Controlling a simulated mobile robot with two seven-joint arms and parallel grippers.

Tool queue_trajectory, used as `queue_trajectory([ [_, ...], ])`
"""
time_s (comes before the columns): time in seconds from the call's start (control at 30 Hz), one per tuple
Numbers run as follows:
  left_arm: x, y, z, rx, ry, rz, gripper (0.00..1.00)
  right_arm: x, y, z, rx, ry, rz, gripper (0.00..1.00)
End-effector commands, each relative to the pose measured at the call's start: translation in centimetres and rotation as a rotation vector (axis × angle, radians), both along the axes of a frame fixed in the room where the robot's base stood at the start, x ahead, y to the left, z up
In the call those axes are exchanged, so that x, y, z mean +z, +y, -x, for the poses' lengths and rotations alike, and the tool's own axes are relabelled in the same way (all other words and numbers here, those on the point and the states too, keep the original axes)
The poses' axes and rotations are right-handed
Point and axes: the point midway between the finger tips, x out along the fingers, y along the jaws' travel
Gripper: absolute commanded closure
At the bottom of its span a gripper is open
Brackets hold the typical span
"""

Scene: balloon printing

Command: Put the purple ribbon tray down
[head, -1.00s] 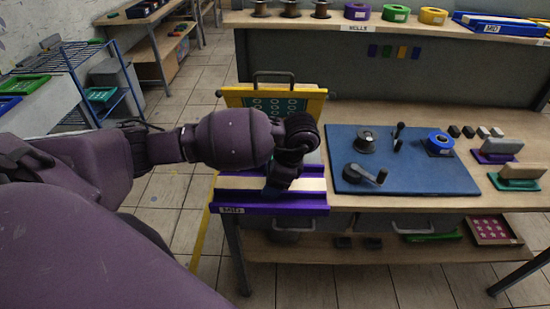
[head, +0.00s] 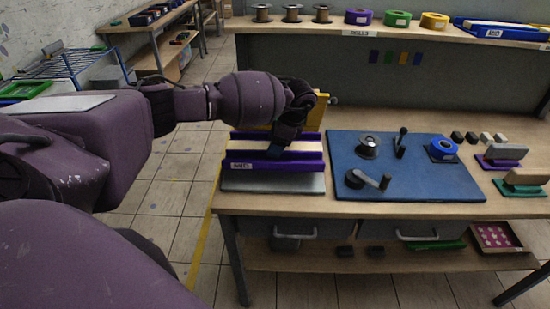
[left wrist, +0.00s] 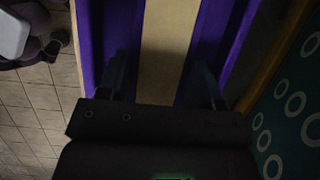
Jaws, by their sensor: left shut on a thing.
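The purple ribbon tray (head: 302,163) has a cream strip along its middle and a white label on its front left. It is at the left end of the workbench, over a grey plate (head: 275,184) whose front edge shows below it. I cannot tell whether it touches the plate. My left gripper (head: 283,146) is on the tray's middle from above, shut on it. In the left wrist view the two fingers stand either side of the cream strip (left wrist: 168,45), between the tray's purple walls (left wrist: 213,38). My right gripper is not in view.
A blue mat (head: 420,180) with a spool, a crank and blue tape lies right of the tray. A yellow-framed board (head: 320,108) stands behind it, mostly hidden by my arm. Stamps (head: 502,155) are at the right. A raised shelf (head: 400,28) with rolls runs along the back.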

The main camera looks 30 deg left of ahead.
Motion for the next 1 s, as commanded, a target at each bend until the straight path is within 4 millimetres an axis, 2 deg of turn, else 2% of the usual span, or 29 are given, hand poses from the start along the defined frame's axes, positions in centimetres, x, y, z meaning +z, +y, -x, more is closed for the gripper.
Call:
queue_trajectory([
  [0.1,-0.4,0.8,-1.2,0.003,0.002,-0.001,0.74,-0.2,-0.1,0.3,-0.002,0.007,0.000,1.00],
  [0.2,-2.0,0.7,-1.1,0.000,0.002,0.001,0.74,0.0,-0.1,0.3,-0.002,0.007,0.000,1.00],
  [0.47,-4.0,0.7,-1.1,0.001,0.003,-0.001,0.74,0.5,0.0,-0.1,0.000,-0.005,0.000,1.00],
  [0.63,-6.4,0.6,-1.1,0.001,0.001,-0.001,0.74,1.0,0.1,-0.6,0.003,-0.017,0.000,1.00],
  [1.0,-7.0,0.9,-1.4,0.000,0.000,0.000,0.74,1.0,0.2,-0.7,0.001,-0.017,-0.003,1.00],
])
